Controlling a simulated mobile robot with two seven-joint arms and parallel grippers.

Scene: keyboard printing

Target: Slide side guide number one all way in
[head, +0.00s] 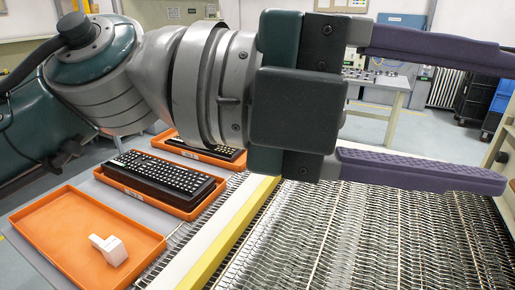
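A long straight bar with a yellow strip (232,233) and a cream strip beside it runs along the left side of the wire-mesh conveyor (370,240). It looks like a side guide, but no number on it can be read. Its far end is hidden behind my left gripper. My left gripper (505,122) comes in from the left, high in the view, with its two purple fingers spread wide and pointing right. Nothing is between them. The gripper appears above the conveyor and apart from the bar. My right gripper is not in view.
Left of the bar, an orange tray (48,232) holds a small white block (109,250). Behind it, an orange tray holds a black keyboard (165,176), and another keyboard tray (195,148) stands farther back. The mesh right of the bar is clear.

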